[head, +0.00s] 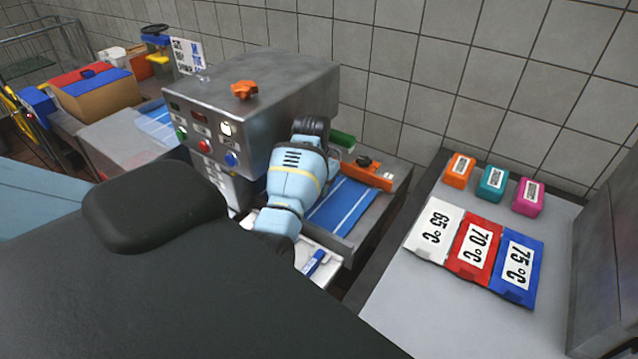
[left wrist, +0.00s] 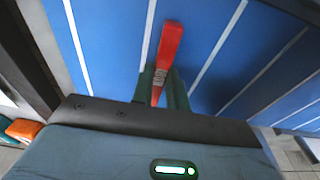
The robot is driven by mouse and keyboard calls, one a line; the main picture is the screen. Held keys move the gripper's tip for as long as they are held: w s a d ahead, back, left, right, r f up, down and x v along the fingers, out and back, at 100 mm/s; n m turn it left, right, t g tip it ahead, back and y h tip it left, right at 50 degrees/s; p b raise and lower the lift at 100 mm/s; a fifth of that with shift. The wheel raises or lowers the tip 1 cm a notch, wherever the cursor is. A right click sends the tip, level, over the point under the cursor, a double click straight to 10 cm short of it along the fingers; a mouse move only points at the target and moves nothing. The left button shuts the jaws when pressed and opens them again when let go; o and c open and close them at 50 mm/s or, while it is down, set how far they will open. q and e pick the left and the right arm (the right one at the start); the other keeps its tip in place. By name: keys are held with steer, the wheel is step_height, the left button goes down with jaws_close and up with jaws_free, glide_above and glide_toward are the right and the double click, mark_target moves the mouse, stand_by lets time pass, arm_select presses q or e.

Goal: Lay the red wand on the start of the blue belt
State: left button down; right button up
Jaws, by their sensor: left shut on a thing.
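The red wand (left wrist: 168,50) is held between the dark green fingers of my left gripper (left wrist: 161,84) in the left wrist view. It points away from the gripper over the blue belt (left wrist: 110,35) with white stripes, roughly along the stripes. Whether it touches the belt, I cannot tell. In the head view, the blue belt (head: 343,205) runs out of the right side of a steel machine. My light blue left wrist is in front of the machine there; its fingertips and the wand cannot be made out. My right gripper is not in view.
The steel machine (head: 285,85) has buttons and an orange knob. An orange bar (head: 365,175) crosses the belt. A white tray (head: 330,272) with a blue pen lies in front. Temperature cards (head: 472,250) and small boxes (head: 492,184) lie on the right counter.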

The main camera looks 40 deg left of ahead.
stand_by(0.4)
arm_select(q)
steer(key=c, duration=1.3)
jaws_free()
steer(key=shift+r, duration=0.1)
steer(key=r, duration=0.5)
steer(key=s+r, duration=0.1)
steer(key=r, duration=0.1)
steer(key=shift+d+r, duration=0.1)
steer(key=shift+r, duration=0.2)
steer(key=shift+s, duration=0.1)
